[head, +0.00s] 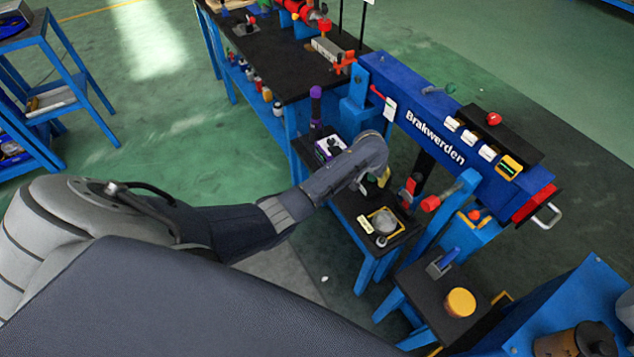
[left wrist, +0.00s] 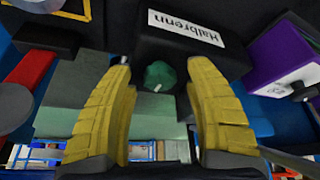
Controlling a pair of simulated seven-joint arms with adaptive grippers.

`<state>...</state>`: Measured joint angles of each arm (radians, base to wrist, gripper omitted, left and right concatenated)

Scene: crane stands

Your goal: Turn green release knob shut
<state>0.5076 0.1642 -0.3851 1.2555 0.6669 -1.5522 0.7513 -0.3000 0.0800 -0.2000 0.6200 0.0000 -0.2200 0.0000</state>
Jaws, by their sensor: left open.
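In the left wrist view the green knob (left wrist: 160,75) sits at the edge of a black housing with a white label (left wrist: 186,27) reading "Halbrenn". My left gripper (left wrist: 157,64) is open. Its two yellow fingers stand on either side of the knob, with a visible gap on both sides. I cannot tell how far the fingertips are from the knob in depth. In the head view only a bit of a yellow finger (head: 384,178) shows below my left wrist, and the knob cannot be made out there. My right gripper is not in view.
A blue beam (head: 420,115) marked "Brakwerden" stands right beside my left wrist. A purple-and-white box (head: 329,147) is close on the left. Low black-topped stands (head: 382,221) with small items are below. Open green floor lies left of the workbench (head: 290,65).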

